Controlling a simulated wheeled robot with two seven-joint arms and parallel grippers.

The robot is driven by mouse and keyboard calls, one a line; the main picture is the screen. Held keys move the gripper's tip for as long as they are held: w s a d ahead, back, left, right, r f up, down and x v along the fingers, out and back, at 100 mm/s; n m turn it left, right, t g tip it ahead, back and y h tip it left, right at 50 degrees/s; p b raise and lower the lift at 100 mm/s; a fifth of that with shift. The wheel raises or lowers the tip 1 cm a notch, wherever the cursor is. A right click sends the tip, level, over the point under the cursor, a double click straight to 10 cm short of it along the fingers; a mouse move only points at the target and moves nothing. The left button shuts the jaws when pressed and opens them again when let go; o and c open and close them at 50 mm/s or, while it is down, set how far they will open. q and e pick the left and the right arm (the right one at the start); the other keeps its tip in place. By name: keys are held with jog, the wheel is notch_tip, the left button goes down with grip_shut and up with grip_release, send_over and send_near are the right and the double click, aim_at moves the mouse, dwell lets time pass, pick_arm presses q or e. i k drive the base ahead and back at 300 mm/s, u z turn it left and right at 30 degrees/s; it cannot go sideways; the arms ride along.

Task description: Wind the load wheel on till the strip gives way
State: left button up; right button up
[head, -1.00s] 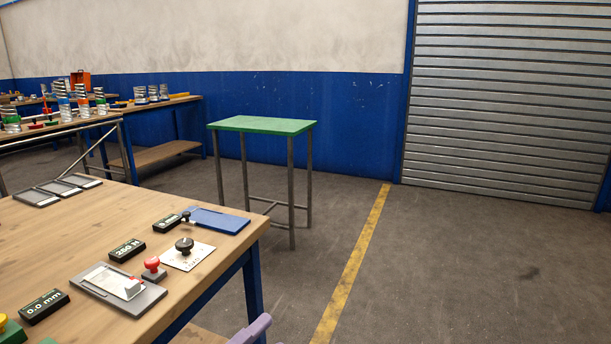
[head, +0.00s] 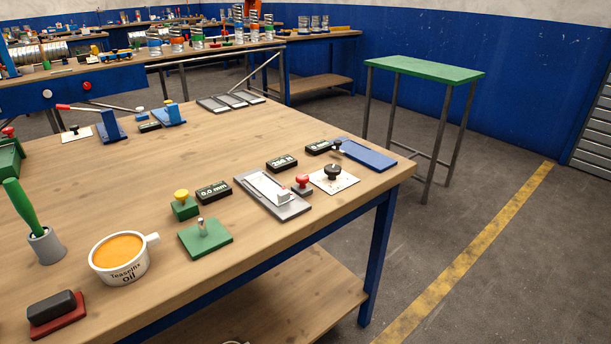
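A black knob (head: 333,171) on a white plate (head: 347,181) stands near the right end of the wooden bench; it looks like the load wheel. Just left of it, a pale strip (head: 266,187) lies in a grey tray (head: 294,210). I see no break in the strip, but it is small. A red knob (head: 302,181) stands at the tray's right edge. One black display (head: 214,192) reads 0.0 mm; another (head: 282,163) shows a force in N, too small to read surely. Neither of my grippers is in view.
A blue plate (head: 368,157) lies behind the black knob. A yellow knob (head: 181,195), a green plate (head: 217,239) and an oil cup (head: 121,262) stand to the left. A green-topped table (head: 425,69) stands beyond the bench. Floor at the right is clear.

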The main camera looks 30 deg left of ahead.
aim_at(332, 171)
jog(key=z, duration=0.7)
jog(key=i, duration=1.6)
jog(key=u, duration=1)
